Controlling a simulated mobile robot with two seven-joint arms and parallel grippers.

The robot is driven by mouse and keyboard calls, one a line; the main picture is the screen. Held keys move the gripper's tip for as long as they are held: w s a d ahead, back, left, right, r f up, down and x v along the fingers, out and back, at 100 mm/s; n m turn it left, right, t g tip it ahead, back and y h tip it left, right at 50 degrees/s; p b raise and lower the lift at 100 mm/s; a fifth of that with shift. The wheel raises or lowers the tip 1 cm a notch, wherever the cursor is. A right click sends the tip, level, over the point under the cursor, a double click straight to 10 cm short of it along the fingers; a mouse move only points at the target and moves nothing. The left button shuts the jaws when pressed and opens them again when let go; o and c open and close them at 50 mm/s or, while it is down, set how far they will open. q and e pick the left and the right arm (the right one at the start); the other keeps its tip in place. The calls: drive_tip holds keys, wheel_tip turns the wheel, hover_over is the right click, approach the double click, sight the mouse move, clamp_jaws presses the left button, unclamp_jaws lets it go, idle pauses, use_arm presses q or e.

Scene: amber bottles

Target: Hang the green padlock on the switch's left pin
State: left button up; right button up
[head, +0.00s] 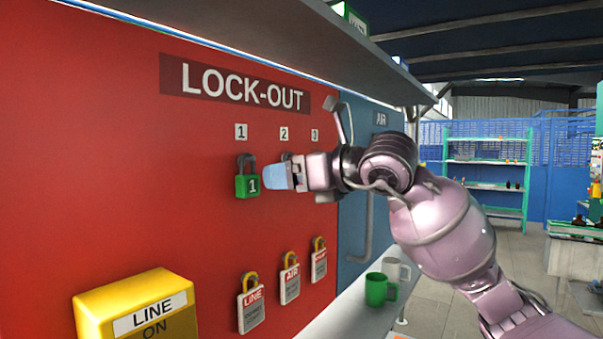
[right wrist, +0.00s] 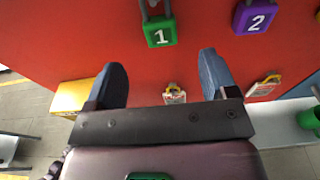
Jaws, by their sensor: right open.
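The green padlock (head: 247,186), marked 1, hangs by its shackle under label 1 on the red lock-out board. It also shows in the right wrist view (right wrist: 160,34), beyond the fingertips. My right gripper (head: 272,178) is just right of the padlock in the head view. In the right wrist view its blue fingers (right wrist: 163,76) are spread, with nothing between them. The yellow switch box (head: 130,306), marked LINE ON, is at the lower left. I cannot make out its left pin. My left gripper is out of view.
A purple padlock (right wrist: 254,16), marked 2, hangs beside the green one, largely hidden by my gripper in the head view. Several tags (head: 251,303) hang below. A grey shelf (head: 230,35) juts out above. A green mug (head: 377,289) stands on a ledge at right.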

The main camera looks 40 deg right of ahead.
sight(252, 179)
drive_tip(key=p+x, duration=0.1)
drive_tip(key=x, duration=0.7)
drive_tip(key=shift+w+a, duration=0.2)
drive_tip(key=shift+w, duration=0.1)
drive_tip(key=shift+c, duration=0.2)
drive_tip(key=c, duration=1)
drive_tip(key=shift+r+p, duration=0.3)
drive_tip(key=shift+r, duration=0.15)
drive_tip(key=shift+s+d, duration=0.1)
drive_tip(key=shift+s, duration=0.05)
drive_tip(key=shift+b+v, duration=0.45)
drive_tip(key=shift+v, duration=0.55)
drive_tip(key=shift+f+b+v, duration=0.25)
drive_tip(key=shift+b+v, duration=0.15)
drive_tip(key=shift+v, duration=0.75)
drive_tip(key=shift+f+b+v, duration=0.25)
drive_tip(key=shift+b+v, duration=0.1)
drive_tip(key=shift+v, duration=0.85)
